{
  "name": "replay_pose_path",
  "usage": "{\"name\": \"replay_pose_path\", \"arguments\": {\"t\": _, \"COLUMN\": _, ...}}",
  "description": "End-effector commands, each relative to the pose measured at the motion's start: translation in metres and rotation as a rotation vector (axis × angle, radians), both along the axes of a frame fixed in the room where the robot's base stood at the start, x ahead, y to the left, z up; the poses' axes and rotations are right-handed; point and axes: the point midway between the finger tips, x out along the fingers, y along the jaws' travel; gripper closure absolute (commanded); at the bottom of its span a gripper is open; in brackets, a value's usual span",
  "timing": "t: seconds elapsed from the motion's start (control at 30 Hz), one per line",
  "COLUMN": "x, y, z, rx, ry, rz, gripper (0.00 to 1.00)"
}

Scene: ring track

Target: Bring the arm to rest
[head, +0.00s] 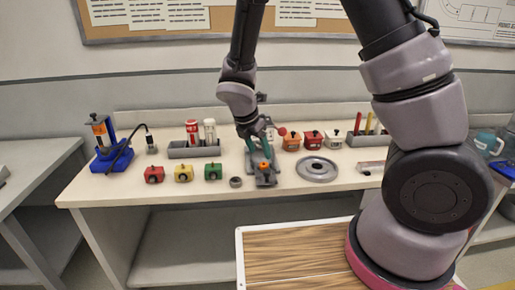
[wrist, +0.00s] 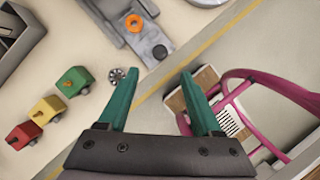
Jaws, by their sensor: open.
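My gripper (head: 262,148) is over the workbench (head: 105,188), close to a grey fixture (head: 265,181) with an orange part on it. In the wrist view the two teal fingers of my gripper (wrist: 158,76) are spread wide, with nothing between them. Below them are the bench top's front edge and the space in front of it. The grey fixture also shows at the top of the wrist view (wrist: 140,40), beyond the fingertips. My arm reaches forward and down from the right. Whether the fingers touch the fixture is hard to tell in the head view.
Small red (head: 154,174), yellow (head: 183,173) and green (head: 213,172) toy cars stand left of the fixture. A round grey plate (head: 317,169) lies to its right. A blue stand (head: 108,160) is at far left.

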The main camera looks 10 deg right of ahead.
Motion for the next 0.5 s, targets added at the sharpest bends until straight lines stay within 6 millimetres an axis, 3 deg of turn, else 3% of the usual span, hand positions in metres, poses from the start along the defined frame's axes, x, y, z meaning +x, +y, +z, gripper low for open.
{"name": "replay_pose_path", "arguments": {"t": 0.17, "x": 0.004, "y": -0.014, "z": 0.026, "rx": 0.08, "ry": -0.036, "rz": -0.165, "gripper": 0.34}}
{"name": "replay_pose_path", "arguments": {"t": 0.33, "x": 0.002, "y": -0.051, "z": 0.087, "rx": 0.281, "ry": -0.117, "rz": -0.594, "gripper": 0.34}}
{"name": "replay_pose_path", "arguments": {"t": 0.5, "x": -0.015, "y": -0.092, "z": 0.151, "rx": 0.503, "ry": -0.189, "rz": -1.067, "gripper": 0.34}}
